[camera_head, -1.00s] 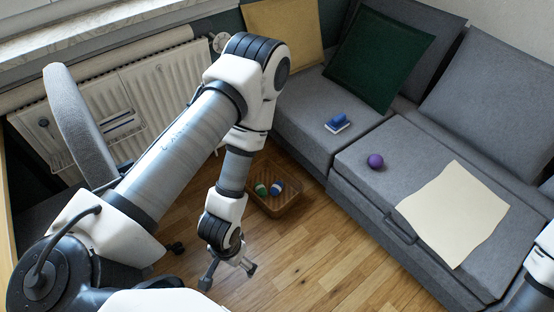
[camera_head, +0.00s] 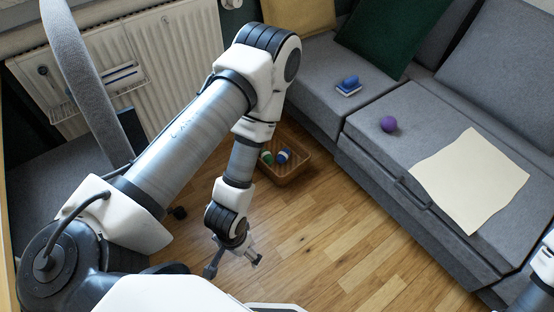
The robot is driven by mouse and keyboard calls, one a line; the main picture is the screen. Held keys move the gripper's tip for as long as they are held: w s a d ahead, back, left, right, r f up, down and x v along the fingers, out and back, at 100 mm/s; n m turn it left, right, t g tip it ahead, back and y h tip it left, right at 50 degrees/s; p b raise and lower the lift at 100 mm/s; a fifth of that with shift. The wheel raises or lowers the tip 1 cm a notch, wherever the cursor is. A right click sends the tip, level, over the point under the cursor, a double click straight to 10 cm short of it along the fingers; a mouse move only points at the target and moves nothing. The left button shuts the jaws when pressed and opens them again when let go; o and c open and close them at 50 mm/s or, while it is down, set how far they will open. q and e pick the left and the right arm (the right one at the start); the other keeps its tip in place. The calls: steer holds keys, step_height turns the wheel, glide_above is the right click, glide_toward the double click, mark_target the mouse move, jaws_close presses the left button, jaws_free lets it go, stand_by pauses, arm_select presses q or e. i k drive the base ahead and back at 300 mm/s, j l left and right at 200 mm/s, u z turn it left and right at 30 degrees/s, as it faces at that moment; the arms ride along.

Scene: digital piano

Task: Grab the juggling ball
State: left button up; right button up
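A plain purple ball (camera_head: 388,124) rests on the grey sofa seat. Two more balls, a green and white one (camera_head: 267,158) and a blue and white one (camera_head: 284,155), lie in a brown basket (camera_head: 290,179) on the wooden floor. I cannot tell which ball is the juggling ball. My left gripper (camera_head: 233,264) hangs over the floor, in front of the basket in the picture and apart from all the balls. Its fingers are spread and nothing shows between them. My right gripper is out of view; only part of that arm shows at the right edge.
A blue brush-like object (camera_head: 348,85) and a cream sheet (camera_head: 470,180) lie on the sofa (camera_head: 370,160). A radiator (camera_head: 165,60) stands along the wall, with a grey chair (camera_head: 85,80) before it. The floor (camera_head: 340,250) between basket and sofa front is clear.

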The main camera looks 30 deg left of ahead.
mark_target(388, 123)
steer(key=i+l+z, duration=0.1)
steer(key=i+z, duration=0.2)
steer(key=i, duration=0.25)
steer(key=i+z, duration=0.3)
steer(key=i, duration=0.3)
